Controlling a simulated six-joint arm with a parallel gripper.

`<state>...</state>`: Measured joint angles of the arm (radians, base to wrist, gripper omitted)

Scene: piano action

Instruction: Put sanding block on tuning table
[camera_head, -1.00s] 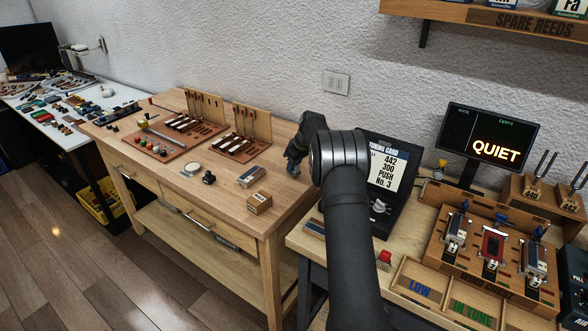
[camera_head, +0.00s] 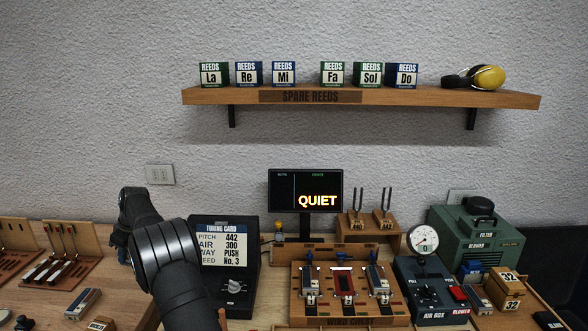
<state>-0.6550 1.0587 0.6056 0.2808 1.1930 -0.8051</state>
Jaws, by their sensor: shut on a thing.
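The tuning table (camera_head: 272,306) is the wooden table in the lower middle, with the tuning card console (camera_head: 228,258) and the wind chest (camera_head: 345,320) on it. My black arm rises in front of its left part. My gripper (camera_head: 121,250) is at the far left end of the arm, left of the console and above the workbench side. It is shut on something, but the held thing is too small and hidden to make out. I cannot pick out the sanding block for certain.
The workbench (camera_head: 150,290) at left holds reed boards and a small block-like piece (camera_head: 82,303). A QUIET display (camera_head: 305,190), tuning forks (camera_head: 370,210), an air box (camera_head: 432,295) and a green blower (camera_head: 475,240) crowd the table. A shelf (camera_head: 400,97) hangs above.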

